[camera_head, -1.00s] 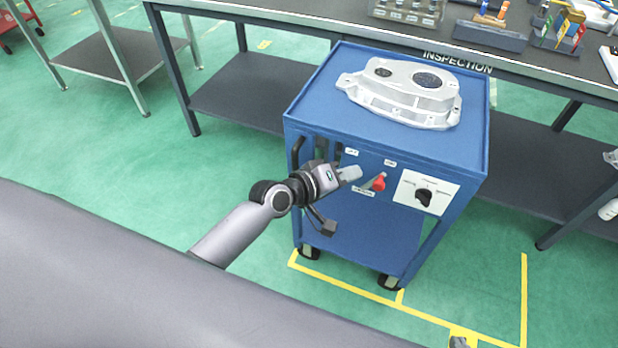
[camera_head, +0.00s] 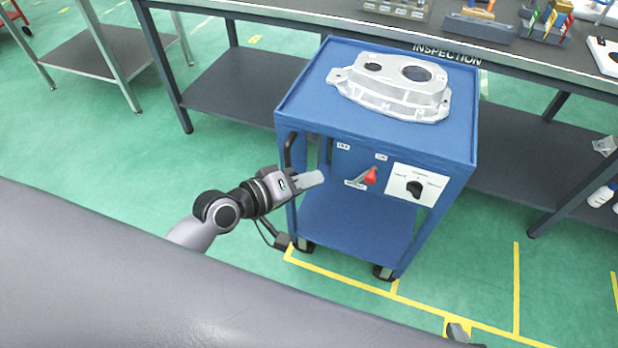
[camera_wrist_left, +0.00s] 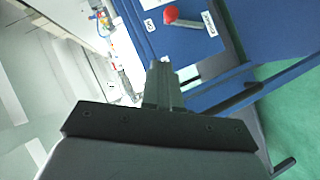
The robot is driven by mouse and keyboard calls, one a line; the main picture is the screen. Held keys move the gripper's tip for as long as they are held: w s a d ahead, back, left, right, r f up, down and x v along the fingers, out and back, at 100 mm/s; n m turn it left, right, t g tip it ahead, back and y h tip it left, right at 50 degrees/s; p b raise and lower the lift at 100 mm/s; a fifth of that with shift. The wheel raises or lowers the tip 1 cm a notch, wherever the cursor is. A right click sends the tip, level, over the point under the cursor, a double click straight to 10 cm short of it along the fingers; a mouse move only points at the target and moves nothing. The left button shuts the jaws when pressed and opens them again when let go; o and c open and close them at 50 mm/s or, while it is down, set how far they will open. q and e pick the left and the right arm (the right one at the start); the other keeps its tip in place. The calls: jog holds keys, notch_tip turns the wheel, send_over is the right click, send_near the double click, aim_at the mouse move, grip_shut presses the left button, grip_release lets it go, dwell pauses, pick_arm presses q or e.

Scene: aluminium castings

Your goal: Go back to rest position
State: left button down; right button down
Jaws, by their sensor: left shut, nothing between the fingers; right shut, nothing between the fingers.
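My left gripper (camera_head: 314,179) is shut and empty. In the head view it is in front of the blue cart (camera_head: 455,150), left of the red-handled lever (camera_head: 370,176) and apart from it. In the left wrist view the shut fingers (camera_wrist_left: 163,80) point toward the cart's blue panel, with the red knob (camera_wrist_left: 170,14) beyond them. Only a small grey tip of my right gripper (camera_head: 458,332) shows at the bottom of the head view; it is shut, and the rest is hidden behind the grey surface in front.
A silver casting (camera_head: 400,95) lies on the cart top. A black rotary switch (camera_head: 414,188) is on the cart's front panel. The inspection bench (camera_head: 330,22) stands behind, with tools on it. Green floor with yellow lines is open around the cart.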

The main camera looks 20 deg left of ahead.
pick_arm(q)
jog(key=s+a+f+m+y+p, duration=0.1)
jog(key=s+a+f+m+y, duration=0.1)
jog(key=s, duration=0.3)
jog(key=s+a+f+m+y, duration=0.2)
jog(key=s+f+m, duration=0.1)
jog(key=s+f, duration=0.1)
jog(key=s+a+f+m+g+y+p, duration=0.1)
jog(key=s+a+f+m+y, duration=0.1)
jog(key=s, duration=0.5)
jog(key=shift+f+m+p, duration=0.35)
jog(key=shift+f+m, duration=0.25)
jog(key=shift+f, duration=0.3)
